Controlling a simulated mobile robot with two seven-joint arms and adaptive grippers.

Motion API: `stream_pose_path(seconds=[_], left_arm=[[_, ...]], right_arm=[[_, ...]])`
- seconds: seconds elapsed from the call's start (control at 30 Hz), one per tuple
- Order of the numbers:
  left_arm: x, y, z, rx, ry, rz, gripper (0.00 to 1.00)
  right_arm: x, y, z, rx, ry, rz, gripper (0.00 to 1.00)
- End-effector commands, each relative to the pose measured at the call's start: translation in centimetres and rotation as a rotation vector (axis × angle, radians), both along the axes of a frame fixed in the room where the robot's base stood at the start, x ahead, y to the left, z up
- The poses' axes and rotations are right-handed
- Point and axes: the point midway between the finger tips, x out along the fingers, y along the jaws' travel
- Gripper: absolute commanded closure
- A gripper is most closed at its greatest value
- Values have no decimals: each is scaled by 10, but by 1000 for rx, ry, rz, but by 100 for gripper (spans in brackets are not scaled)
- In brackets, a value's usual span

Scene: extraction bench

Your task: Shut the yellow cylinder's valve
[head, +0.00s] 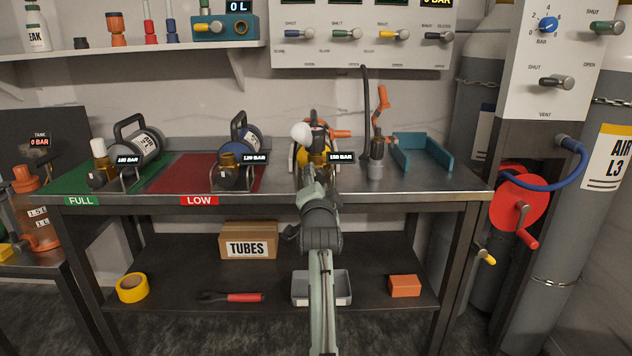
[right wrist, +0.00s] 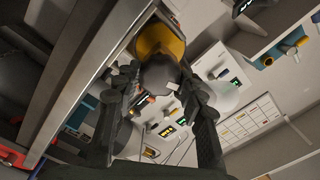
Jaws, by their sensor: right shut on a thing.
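How far the knob is turned cannot be seen. My left gripper is not in view.
A cylinder on the green mat (head: 77,184) reads 145 BAR or similar; one on the red mat (head: 190,183) reads 120 BAR. An orange-handled tool (head: 380,105) and a teal cradle (head: 425,150) stand to the right. A valve panel (head: 360,52) hangs behind.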

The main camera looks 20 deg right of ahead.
Motion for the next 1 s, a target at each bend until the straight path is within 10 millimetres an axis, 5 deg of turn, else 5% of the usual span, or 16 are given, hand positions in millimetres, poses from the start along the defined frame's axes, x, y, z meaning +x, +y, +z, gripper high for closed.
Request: stream_pose_path(seconds=[0.4, 1.0], left_arm=[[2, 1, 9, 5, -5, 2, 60], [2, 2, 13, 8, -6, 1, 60]], right_arm=[[0, 0, 0, 265, -76, 0, 89], [0, 0, 0, 347, -100, 0, 89]])
